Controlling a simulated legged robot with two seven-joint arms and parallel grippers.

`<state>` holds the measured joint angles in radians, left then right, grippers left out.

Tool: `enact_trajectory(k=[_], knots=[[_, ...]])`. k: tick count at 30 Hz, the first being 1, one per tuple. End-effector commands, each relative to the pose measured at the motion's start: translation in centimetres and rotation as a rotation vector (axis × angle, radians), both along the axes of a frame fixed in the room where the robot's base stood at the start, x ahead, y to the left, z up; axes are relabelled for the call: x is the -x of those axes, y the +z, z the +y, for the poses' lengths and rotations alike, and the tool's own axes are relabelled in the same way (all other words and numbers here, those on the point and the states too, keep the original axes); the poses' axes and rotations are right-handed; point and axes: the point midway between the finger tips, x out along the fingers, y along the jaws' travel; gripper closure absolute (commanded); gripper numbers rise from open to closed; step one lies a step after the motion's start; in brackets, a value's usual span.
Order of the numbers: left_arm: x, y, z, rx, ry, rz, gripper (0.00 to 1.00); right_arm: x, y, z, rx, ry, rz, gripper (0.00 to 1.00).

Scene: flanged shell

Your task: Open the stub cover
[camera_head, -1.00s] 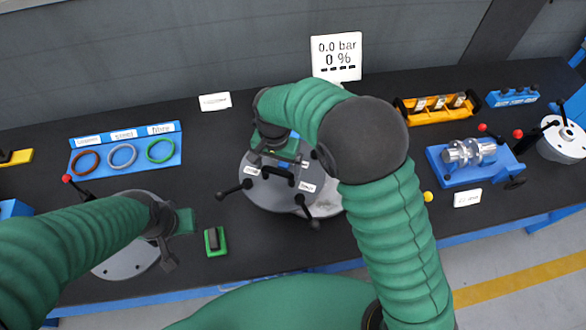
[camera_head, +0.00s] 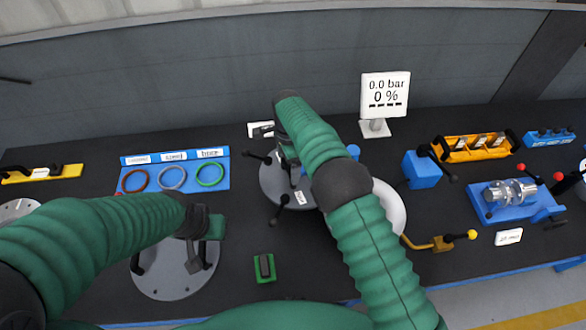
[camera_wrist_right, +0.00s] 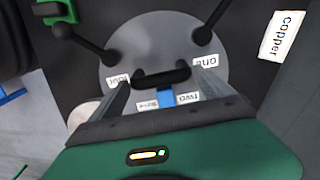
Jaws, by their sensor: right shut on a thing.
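The stub cover is a dark grey disc (camera_head: 270,192) with numbered labels, a black bar handle and black-knobbed bolts. In the head view it lies left of a white round piece (camera_head: 392,208), partly hidden by my right arm. My right gripper (camera_head: 292,165) is on the handle. In the right wrist view the cover (camera_wrist_right: 160,40) fills the middle, and its handle (camera_wrist_right: 162,78) sits between the fingertips of my right gripper (camera_wrist_right: 162,92). My left gripper (camera_head: 200,245) is above another grey disc (camera_head: 172,275); whether its jaws are open is unclear.
A blue tray (camera_head: 222,178) holds three rings at the left. A green block (camera_head: 263,280) sits at the front. A yellow-knobbed lever (camera_head: 440,244) is right of the white piece. A pressure display (camera_head: 385,95) stands behind. A white "copper" label (camera_wrist_right: 284,35) is beside the cover.

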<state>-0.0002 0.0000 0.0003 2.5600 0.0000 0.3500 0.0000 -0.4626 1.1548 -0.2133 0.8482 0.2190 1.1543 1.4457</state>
Motion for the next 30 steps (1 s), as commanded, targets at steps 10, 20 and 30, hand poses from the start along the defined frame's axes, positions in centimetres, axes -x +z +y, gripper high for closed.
enact_trajectory(k=[10,20,30], knots=[[0.0,0.1,0.0,0.0,0.001,0.0,1.0,-1.5,0.0,0.4,0.005,-0.075,-0.001,0.82],[0.0,0.1,0.0,0.0,0.0,0.0,1.0,-1.7,0.0,0.4,0.004,-0.081,-0.001,0.82],[0.0,0.1,0.0,0.0,0.0,0.0,1.0,-1.7,0.0,0.4,0.005,-0.082,-0.001,0.0]])
